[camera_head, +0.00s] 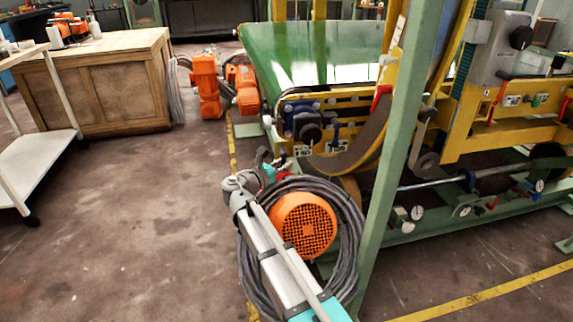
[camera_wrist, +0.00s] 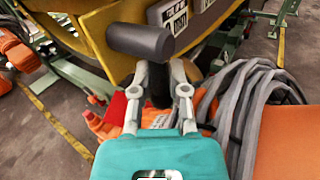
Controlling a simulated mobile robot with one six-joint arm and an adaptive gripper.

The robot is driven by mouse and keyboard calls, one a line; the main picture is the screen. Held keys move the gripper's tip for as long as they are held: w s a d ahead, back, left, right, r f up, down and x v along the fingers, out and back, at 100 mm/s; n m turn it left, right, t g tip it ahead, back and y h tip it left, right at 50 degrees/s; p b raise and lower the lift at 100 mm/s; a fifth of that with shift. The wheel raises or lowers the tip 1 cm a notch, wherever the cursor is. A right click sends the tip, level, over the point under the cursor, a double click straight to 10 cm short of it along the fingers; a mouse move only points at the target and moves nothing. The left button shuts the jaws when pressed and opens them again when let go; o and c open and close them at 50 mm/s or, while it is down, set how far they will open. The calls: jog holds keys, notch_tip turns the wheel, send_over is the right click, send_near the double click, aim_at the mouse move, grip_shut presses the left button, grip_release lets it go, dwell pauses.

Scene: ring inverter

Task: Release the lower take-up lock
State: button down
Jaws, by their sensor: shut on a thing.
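A dark handle with a thick black cylindrical grip (camera_wrist: 140,41) stands in front of the yellow frame in the wrist view. My gripper (camera_wrist: 160,80) has its two grey fingers around the dark part below that grip and is shut on it. The labels beside it are too small to read, so I cannot confirm it is the lower take-up lock. In the head view my gripper (camera_head: 268,160) is low at the machine's near corner, partly hidden by my arm. A black round knob (camera_head: 307,132) sits on the machine just above and right of it.
A coiled grey hose (camera_head: 350,220) and an orange motor (camera_head: 303,222) lie close by my arm. A green post (camera_head: 400,130) rises to the right. A red lever (camera_head: 380,97) is on the yellow frame. Open floor (camera_head: 130,220) lies to the left.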

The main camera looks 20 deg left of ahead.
jog(key=shift+s+a+r+p, duration=0.1)
jog(key=shift+a+p, duration=0.25)
jog(key=shift+p, duration=0.05)
dwell(0.5)
jog(key=shift+a+r+g+y+p, duration=0.15)
jog(key=shift+g+y+p, duration=0.15)
jog(key=shift+p, duration=0.2)
jog(key=m+g+y+p, duration=0.1)
jog(key=g+p, duration=0.1)
jog(key=p, duration=0.2)
jog(key=a+r+m+g+y+p, duration=0.1)
jog(key=m+g+y+p, duration=0.1)
jog(key=p, duration=0.2)
jog(key=s+m+g+y+p, duration=0.1)
jog(key=g+y+p, duration=0.1)
jog(key=p, duration=0.2)
jog(key=shift+a+r+p, duration=0.25)
jog(key=shift+a+p, duration=0.1)
jog(key=shift+g+y, duration=0.3)
